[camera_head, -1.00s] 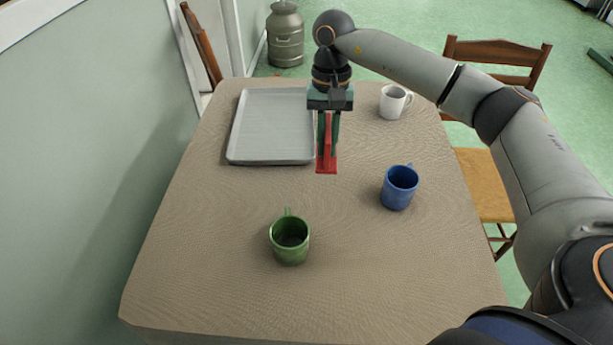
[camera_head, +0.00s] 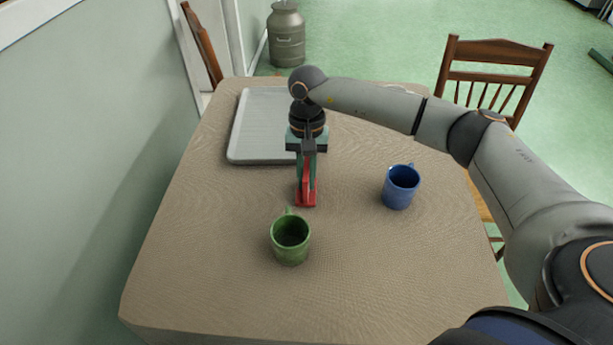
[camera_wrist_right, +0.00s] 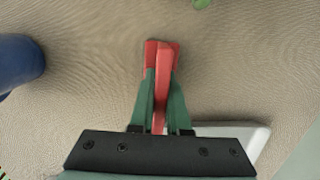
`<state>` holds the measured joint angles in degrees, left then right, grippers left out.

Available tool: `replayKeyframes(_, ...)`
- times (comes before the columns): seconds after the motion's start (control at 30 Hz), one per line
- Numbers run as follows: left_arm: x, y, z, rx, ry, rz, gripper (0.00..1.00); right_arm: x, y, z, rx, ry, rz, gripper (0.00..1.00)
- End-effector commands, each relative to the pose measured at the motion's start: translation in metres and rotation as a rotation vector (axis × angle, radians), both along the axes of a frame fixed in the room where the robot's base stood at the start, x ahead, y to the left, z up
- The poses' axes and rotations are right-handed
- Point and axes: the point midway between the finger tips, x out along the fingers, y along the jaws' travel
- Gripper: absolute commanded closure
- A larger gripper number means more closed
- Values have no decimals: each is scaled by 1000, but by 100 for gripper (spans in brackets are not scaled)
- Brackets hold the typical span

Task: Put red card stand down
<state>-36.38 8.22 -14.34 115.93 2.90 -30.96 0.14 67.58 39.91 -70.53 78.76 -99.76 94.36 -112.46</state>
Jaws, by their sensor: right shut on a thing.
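The red card stand (camera_head: 306,194) is upright between the fingers of my right gripper (camera_head: 306,178), which is shut on it. It is over the middle of the table, just behind the green mug and in front of the tray. In the right wrist view the red card stand (camera_wrist_right: 161,62) shows between the green fingers of the gripper (camera_wrist_right: 162,95). I cannot tell whether its base touches the table (camera_head: 200,270) or hangs just above it. My left gripper is not in view.
A green mug (camera_head: 290,245) stands close in front of the stand, and a blue mug (camera_head: 401,187) to its right. A grey tray (camera_head: 250,125) lies behind, partly hidden by my arm. The table's front and left side are clear. A wooden chair (camera_head: 495,65) is at the right.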

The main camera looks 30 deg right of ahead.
Motion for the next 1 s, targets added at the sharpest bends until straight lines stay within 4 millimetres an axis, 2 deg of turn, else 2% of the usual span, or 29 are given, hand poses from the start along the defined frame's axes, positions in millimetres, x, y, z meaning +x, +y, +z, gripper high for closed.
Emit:
replayKeyframes(0.07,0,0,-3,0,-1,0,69,0,0,-3,0,0,0,100)
replayKeyframes(0.1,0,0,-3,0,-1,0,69,0,0,-4,0,0,0,84)
replayKeyframes(0.37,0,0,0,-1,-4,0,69,0,0,-2,0,0,0,55)
replayKeyframes(0.6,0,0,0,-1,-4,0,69,0,0,-2,0,0,0,55)
replayKeyframes(0.73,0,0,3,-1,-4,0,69,1,-1,6,0,-2,0,55)
replayKeyframes(0.87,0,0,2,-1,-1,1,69,4,-2,28,0,-5,0,55)
replayKeyframes(1.0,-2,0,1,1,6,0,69,9,-5,59,0,-6,0,55)
